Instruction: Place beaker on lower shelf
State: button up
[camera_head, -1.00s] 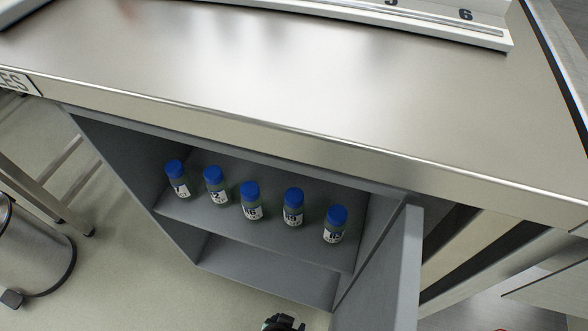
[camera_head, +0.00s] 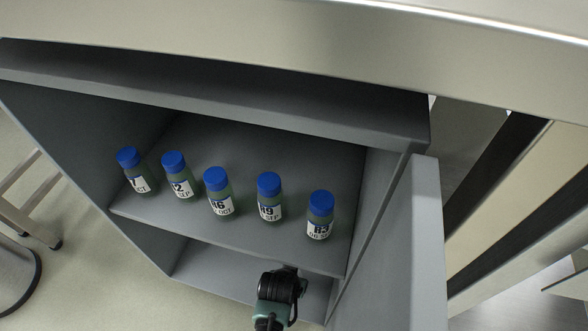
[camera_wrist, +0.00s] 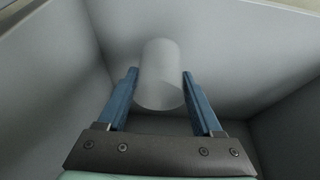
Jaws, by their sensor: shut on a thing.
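In the wrist view my gripper (camera_wrist: 160,92) is shut on a pale, translucent beaker (camera_wrist: 160,75), with one blue finger on each side of it. Grey cabinet walls surround the beaker there. In the head view my arm's dark end (camera_head: 277,290) is at the lower front of the open grey cabinet, in front of its lower compartment. The lower shelf (camera_head: 205,268) is a bare grey surface below the middle shelf. The beaker and the fingertips are hidden in the head view. I cannot tell whether the beaker touches the shelf.
Several blue-capped labelled bottles (camera_head: 217,192) stand in a row on the middle shelf (camera_head: 150,211). The cabinet door (camera_head: 400,250) stands open at the right. A steel worktop (camera_head: 300,40) overhangs the cabinet. The visible left part of the lower shelf is clear.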

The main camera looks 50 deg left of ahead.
jog(key=shift+w+a+b, duration=0.3)
jog(key=shift+w+a, duration=0.25)
jog(key=shift+w, duration=0.35)
jog(key=shift+w+a+f+b, duration=0.1)
jog(key=shift+w+f+b, duration=0.05)
jog(key=shift+f+b, duration=0.25)
notch_tip(320, 180, down, 3)
jog(key=b, duration=0.2)
jog(key=shift+b, duration=0.4)
jog(key=shift+r, duration=0.15)
jog(key=o, duration=1.4)
jog(key=shift+c, duration=0.2)
